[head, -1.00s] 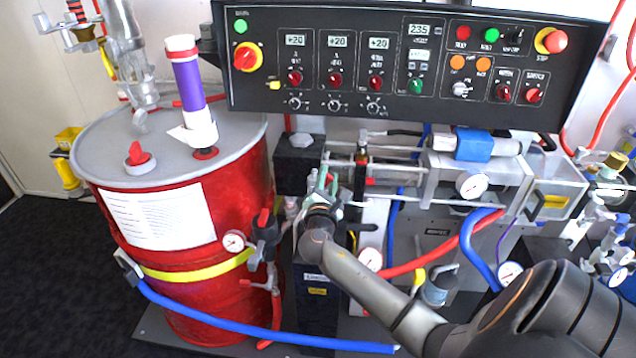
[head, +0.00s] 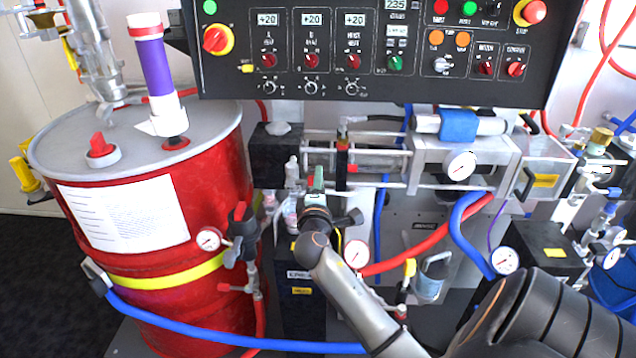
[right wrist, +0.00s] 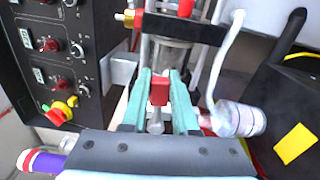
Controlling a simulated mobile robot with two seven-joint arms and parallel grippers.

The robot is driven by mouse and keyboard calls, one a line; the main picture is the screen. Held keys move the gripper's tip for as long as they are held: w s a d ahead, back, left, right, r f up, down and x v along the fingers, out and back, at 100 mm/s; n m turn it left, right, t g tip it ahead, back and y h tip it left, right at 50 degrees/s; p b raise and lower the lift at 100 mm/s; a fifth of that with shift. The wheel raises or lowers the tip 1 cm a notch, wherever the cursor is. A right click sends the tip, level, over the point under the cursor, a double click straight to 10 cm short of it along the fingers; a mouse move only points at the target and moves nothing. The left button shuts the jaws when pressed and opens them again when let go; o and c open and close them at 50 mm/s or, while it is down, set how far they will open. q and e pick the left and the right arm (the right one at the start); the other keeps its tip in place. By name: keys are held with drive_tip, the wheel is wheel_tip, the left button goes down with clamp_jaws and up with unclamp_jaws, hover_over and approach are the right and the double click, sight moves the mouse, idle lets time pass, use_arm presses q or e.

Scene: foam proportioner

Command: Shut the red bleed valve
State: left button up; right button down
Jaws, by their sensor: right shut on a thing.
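My right gripper (head: 316,178) reaches in over the dark cabinet below the control panel. In the right wrist view its two green fingers (right wrist: 160,84) stand on either side of a red block-shaped handle (right wrist: 159,92), which I take for the red bleed valve, and are shut on it. A short metal stem (right wrist: 155,122) shows between the fingers near the handle. In the head view my gripper hides this handle. Whether the valve is open or shut I cannot tell. My left gripper is not in view.
The control panel (head: 375,85) hangs above and behind. A red drum (head: 210,180) stands to the left, with a small valve and gauge (head: 208,239) at its right side. A pump assembly (head: 460,160) with red and blue hoses is at the right. A clear bottle (right wrist: 240,118) stands near my fingers.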

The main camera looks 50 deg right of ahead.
drive_tip(key=shift+f+m+b, duration=0.35)
drive_tip(key=shift+m, duration=0.15)
drive_tip(key=c, duration=0.7)
unclamp_jaws()
drive_tip(key=shift+s+a, duration=0.1)
drive_tip(key=shift+a, duration=0.05)
drive_tip(key=v, duration=1.2)
drive_tip(key=shift+s, duration=0.15)
